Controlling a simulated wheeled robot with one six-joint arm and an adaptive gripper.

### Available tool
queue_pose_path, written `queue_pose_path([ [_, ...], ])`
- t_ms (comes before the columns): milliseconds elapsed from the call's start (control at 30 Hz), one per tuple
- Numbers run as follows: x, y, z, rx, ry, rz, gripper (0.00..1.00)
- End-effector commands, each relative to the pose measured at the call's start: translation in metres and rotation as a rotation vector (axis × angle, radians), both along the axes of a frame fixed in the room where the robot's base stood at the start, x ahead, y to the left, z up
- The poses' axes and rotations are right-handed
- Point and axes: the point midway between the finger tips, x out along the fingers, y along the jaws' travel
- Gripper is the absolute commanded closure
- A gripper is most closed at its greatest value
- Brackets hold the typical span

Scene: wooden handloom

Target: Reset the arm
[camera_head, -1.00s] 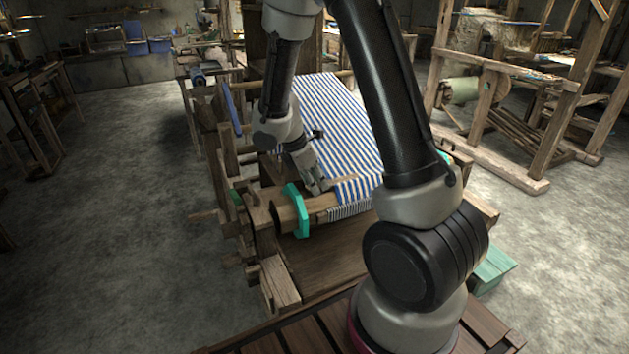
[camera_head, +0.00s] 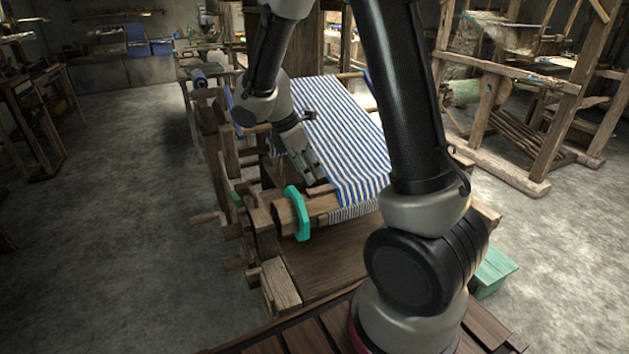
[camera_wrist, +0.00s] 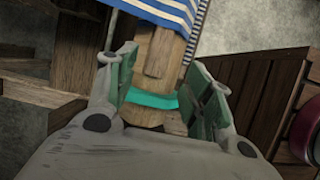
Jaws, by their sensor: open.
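My gripper (camera_head: 312,176) is above the front left part of the wooden handloom (camera_head: 335,270), close to the left edge of the striped cloth. In the wrist view my gripper (camera_wrist: 170,95) is open, with nothing between its fingers. Below and between the fingers show the loom's wooden roller (camera_wrist: 163,55) and a teal ring (camera_wrist: 155,101) around it. The teal ring also shows in the head view (camera_head: 299,212), near the roller's left end. The blue and white striped cloth (camera_head: 350,150) lies stretched over the loom. My arm hides part of the cloth's right side.
A teal box (camera_head: 493,272) stands on the floor right of the loom. A second wooden frame (camera_head: 510,110) stands at the right, and a wooden table (camera_head: 35,110) at the far left. The concrete floor (camera_head: 130,230) at the left is clear.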

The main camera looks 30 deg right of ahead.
Motion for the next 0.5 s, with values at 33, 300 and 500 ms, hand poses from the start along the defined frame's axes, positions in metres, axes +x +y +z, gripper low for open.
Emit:
queue_pose_path([
  [33, 0.002, 0.005, 0.011, 0.001, -0.005, 0.003, 0.49],
  [300, 0.001, 0.018, 0.044, 0.000, 0.000, 0.000, 0.49],
  [500, 0.001, 0.020, 0.047, 0.000, -0.002, -0.008, 0.49],
])
